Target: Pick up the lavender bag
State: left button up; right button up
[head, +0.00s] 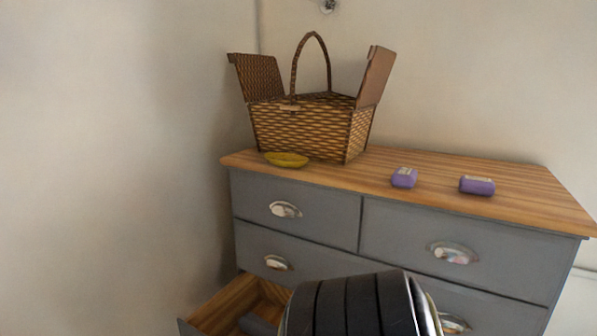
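Two small purple lavender bags with pale labels lie on the wooden top of the grey dresser. One lavender bag (404,178) lies near the front edge, right of the basket. The other lavender bag (477,186) lies a little farther right. They are apart from each other and nothing touches them. Neither of my grippers shows in the head view. A dark ribbed part, apparently of my own arm, fills the bottom middle and hides some of the lower drawers.
A wicker basket (300,130) with both lids raised stands on the left of the dresser top (440,165). A yellow oval object (286,159) lies before it. A lower left drawer (222,306) is pulled open. Walls close in behind and left. The dresser top's right end is clear.

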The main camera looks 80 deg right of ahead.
aim_at(468, 184)
jog(key=u, duration=0.05)
jog(key=k, duration=1.65)
jog(key=z, duration=0.9)
